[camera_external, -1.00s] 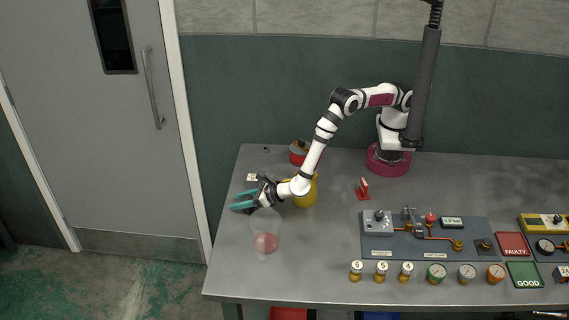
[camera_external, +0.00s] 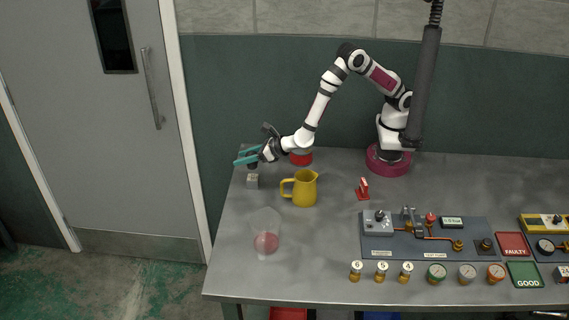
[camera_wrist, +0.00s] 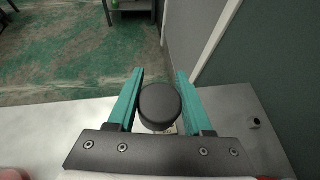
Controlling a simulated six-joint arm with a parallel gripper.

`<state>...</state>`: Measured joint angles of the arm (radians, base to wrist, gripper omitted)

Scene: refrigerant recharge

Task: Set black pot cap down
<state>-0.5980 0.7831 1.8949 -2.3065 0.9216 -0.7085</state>
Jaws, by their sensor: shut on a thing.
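My gripper (camera_wrist: 160,102) is shut on the black pot cap (camera_wrist: 160,106), a round dark disc between the two teal fingers in the wrist view. In the external view my gripper (camera_external: 247,156) is at the table's back left corner, over or just behind a small grey labelled block (camera_external: 252,181). The cap shows there only as a small dark shape by the fingers, and I cannot tell whether it touches anything. A red pot (camera_external: 301,158) stands just right of my gripper, its top partly hidden by my arm.
A yellow jug (camera_external: 304,188) stands in front of the red pot. A clear vessel with red contents (camera_external: 265,242) is near the left front. A small red stand (camera_external: 362,189) and a grey fixture board (camera_external: 425,238) are to the right. The table's left edge is close to my gripper.

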